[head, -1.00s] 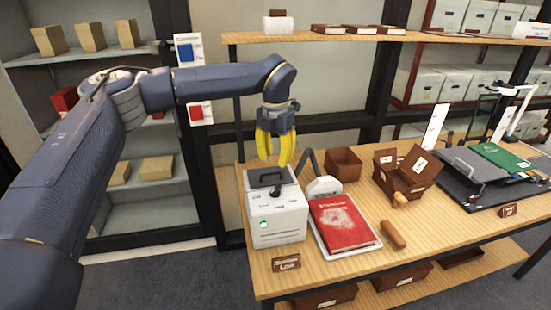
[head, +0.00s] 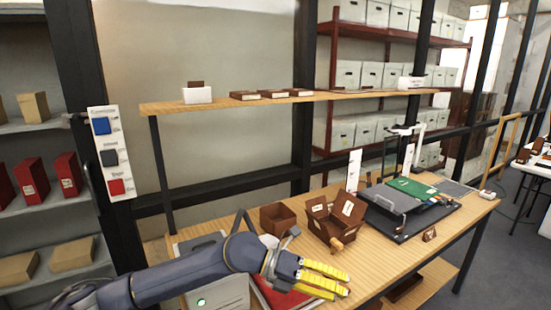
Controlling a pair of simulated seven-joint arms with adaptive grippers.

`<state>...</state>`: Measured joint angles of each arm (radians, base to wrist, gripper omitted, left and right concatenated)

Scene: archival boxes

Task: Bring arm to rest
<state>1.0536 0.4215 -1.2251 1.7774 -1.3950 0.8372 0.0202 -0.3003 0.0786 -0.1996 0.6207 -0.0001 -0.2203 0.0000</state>
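My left arm comes in from the lower left, low over the front of the wooden table (head: 385,268). My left gripper (head: 340,286) points right, with its yellow fingers slightly apart and nothing seen between them. It is in front of the red book (head: 280,296), which it and the arm partly hide. The white box-shaped device (head: 222,294) is partly behind my forearm. My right gripper is not in view.
A small brown box (head: 277,219) and an open brown box (head: 335,222) stand behind the gripper. A dark board (head: 392,200) with a green folder (head: 411,187) lies farther right. A wooden shelf (head: 340,96) runs above the table.

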